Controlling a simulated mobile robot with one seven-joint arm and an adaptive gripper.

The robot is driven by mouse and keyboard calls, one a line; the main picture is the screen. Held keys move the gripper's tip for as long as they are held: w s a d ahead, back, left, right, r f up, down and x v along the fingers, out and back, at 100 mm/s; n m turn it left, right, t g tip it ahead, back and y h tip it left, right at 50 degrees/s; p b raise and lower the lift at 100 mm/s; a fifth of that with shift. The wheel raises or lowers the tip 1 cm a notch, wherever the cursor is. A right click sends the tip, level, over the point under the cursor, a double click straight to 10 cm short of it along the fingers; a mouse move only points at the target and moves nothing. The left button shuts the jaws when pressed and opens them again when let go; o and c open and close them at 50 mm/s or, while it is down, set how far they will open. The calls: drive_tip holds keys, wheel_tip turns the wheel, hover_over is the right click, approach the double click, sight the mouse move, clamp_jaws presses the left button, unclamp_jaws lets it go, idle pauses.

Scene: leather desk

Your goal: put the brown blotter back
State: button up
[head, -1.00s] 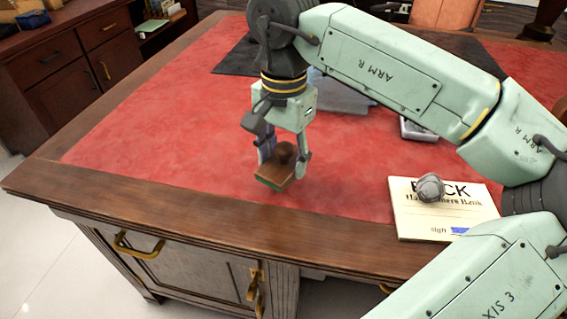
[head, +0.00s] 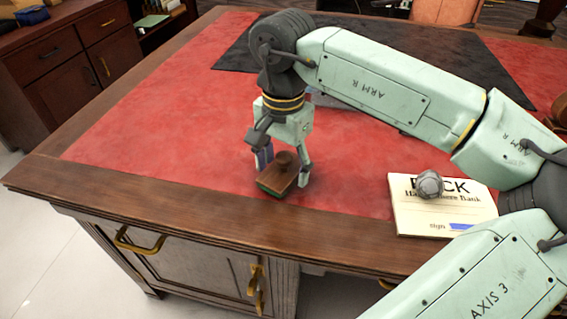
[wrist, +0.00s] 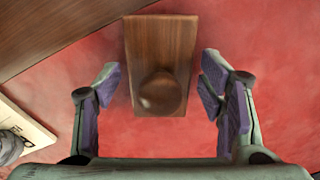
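The brown blotter (head: 271,183) is a wooden block with a round knob and a green underside. It is near the front edge of the red leather desk top (head: 345,180) and looks set down on it. In the wrist view the blotter (wrist: 160,45) lies between my fingers, its knob towards me. My gripper (head: 284,174) is low over the blotter, one finger at each side. In the wrist view my gripper (wrist: 165,110) is open, with red leather showing between each finger and the block.
A cream printed pad (head: 420,215) with a grey lump (head: 429,184) on it lies to the right, partly behind my arm. A dark mat (head: 240,55) covers the back. The leather left of my gripper is clear. The desk's wooden front edge (head: 190,208) is close.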

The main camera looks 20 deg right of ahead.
sight(284, 154)
drive_tip(key=shift+o, duration=0.2)
drive_tip(key=shift+r, duration=0.1)
wheel_tip(284, 154, up, 12)
drive_tip(key=shift+r, duration=0.1)
idle(0.4)
